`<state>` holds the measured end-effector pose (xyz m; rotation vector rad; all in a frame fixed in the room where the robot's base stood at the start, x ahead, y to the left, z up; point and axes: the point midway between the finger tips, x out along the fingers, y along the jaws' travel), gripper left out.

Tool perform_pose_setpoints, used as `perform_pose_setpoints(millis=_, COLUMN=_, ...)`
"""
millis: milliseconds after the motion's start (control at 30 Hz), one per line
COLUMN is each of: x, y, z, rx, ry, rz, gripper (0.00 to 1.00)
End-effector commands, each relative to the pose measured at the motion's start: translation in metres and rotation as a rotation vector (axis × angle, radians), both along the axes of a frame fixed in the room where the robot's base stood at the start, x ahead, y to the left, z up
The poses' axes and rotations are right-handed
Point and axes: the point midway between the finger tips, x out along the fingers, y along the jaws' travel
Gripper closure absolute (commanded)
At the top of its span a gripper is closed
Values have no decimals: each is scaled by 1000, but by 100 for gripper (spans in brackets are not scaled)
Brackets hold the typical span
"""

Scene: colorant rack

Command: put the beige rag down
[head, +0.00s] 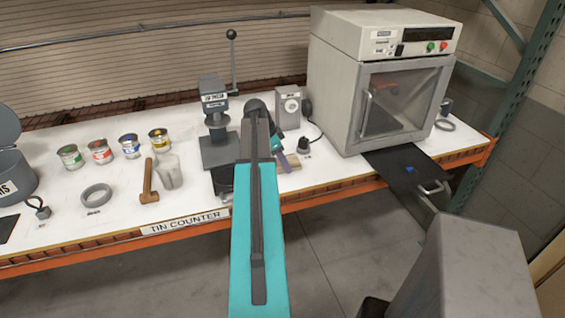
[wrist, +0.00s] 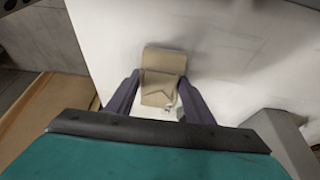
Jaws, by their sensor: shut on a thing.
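The beige rag (wrist: 163,78) is folded and sits between the two dark purple fingers of my gripper (wrist: 160,103) in the wrist view. The fingers are shut on it, over the white counter top (wrist: 235,45). In the head view my gripper (head: 281,160) is low over the counter behind the front edge, mostly hidden by my arm. A bit of the tan rag (head: 293,162) shows beside it. I cannot tell whether the rag touches the counter.
A press with a lever (head: 215,125) stands left of my gripper, and a small grey device (head: 289,108) behind it. A large oven-like cabinet (head: 385,95) is to the right. Several paint tins (head: 101,151), a mallet (head: 149,182) and a clear cup (head: 168,172) stand further left.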

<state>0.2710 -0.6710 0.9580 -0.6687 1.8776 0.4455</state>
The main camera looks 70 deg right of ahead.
Motion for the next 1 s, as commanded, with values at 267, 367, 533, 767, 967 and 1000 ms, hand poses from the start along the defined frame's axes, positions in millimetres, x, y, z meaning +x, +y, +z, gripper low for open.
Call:
perform_pose_setpoints(millis=267, x=0, y=0, z=-2, rx=0, ry=0, rz=0, gripper=34)
perform_pose_setpoints(millis=367, x=0, y=0, z=-2, rx=0, ry=0, rz=0, gripper=34)
perform_pose_setpoints(millis=533, x=0, y=0, z=0, rx=0, ry=0, rz=0, gripper=34)
perform_pose_setpoints(millis=767, x=3, y=2, z=7, rx=0, ry=0, rz=1, gripper=34)
perform_pose_setpoints(millis=967, x=8, y=6, z=24, rx=-2, ry=0, rz=1, gripper=34)
perform_pose_setpoints(millis=1000, x=10, y=7, z=28, rx=-3, ry=-1, rz=1, gripper=34)
